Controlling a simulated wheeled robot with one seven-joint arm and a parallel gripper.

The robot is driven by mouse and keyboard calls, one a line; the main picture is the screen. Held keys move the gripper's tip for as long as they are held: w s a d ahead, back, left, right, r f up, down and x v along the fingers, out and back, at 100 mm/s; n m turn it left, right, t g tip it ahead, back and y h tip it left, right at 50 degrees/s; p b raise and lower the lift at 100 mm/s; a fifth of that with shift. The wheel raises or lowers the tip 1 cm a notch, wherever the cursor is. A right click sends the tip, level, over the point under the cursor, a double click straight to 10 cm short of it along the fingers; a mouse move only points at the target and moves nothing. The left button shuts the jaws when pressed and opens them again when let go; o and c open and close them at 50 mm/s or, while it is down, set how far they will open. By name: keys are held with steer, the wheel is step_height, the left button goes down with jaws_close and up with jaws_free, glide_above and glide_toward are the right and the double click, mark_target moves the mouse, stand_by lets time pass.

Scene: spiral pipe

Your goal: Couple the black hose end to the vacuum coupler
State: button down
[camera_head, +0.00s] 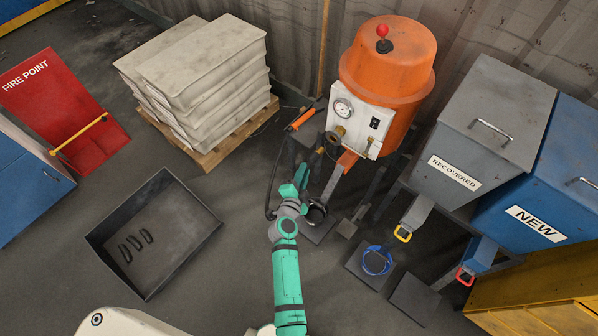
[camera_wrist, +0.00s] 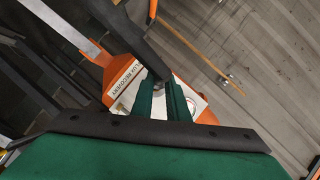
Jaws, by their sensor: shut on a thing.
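The orange vacuum unit (camera_head: 388,62) stands at the back, with a white panel (camera_head: 352,118) holding a gauge and a switch. Brass-coloured fittings show low on the panel; I cannot tell for sure which is the coupler. My gripper (camera_head: 304,172) is just in front and left of the panel. It is shut on the black hose end; in the wrist view, the green fingers (camera_wrist: 162,92) close at the lower end of a thick black hose piece (camera_wrist: 128,38). The orange unit with its label (camera_wrist: 124,84) is behind the fingers. Whether hose end and coupler touch is hidden.
A grey RECOVERED bin (camera_head: 487,135) and a blue NEW bin (camera_head: 560,190) stand on the right. Stacked sacks (camera_head: 200,60) lie on a pallet at the back left. A black tray (camera_head: 190,235) sits on the floor left of my arm. An orange-handled tool (camera_head: 303,118) is beside the unit.

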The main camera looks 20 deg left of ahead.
mark_target(319, 158)
steer(key=shift+w+d, duration=0.65)
steer(key=shift+w, duration=0.35)
steer(key=shift+w+d+r, duration=0.1)
steer(key=shift+w+d, duration=0.05)
steer(key=shift+w, duration=0.45)
steer(key=shift+w+d, duration=0.15)
steer(key=shift+w, duration=0.4)
steer(key=shift+w, duration=0.15)
steer(key=shift+w+d, duration=0.2)
steer(key=shift+w, duration=0.3)
steer(key=shift+w+d, duration=0.15)
steer(key=shift+w, duration=0.35)
steer(key=shift+w+d, duration=0.2)
steer(key=shift+w, duration=0.1)
steer(key=shift+w+d, duration=0.1)
steer(key=shift+w, duration=0.3)
steer(key=shift+w+d+r, duration=0.15)
steer(key=shift+w+d, duration=0.1)
steer(key=shift+w, duration=0.2)
steer(key=shift+w+d+r, duration=0.15)
steer(key=shift+w+d, duration=0.05)
steer(key=shift+w, duration=0.2)
stand_by(2.1)
steer(key=c, duration=1.7)
jaws_free()
steer(key=shift+o, duration=0.3)
steer(key=shift+s+a+f, duration=0.1)
steer(key=shift+f, duration=0.15)
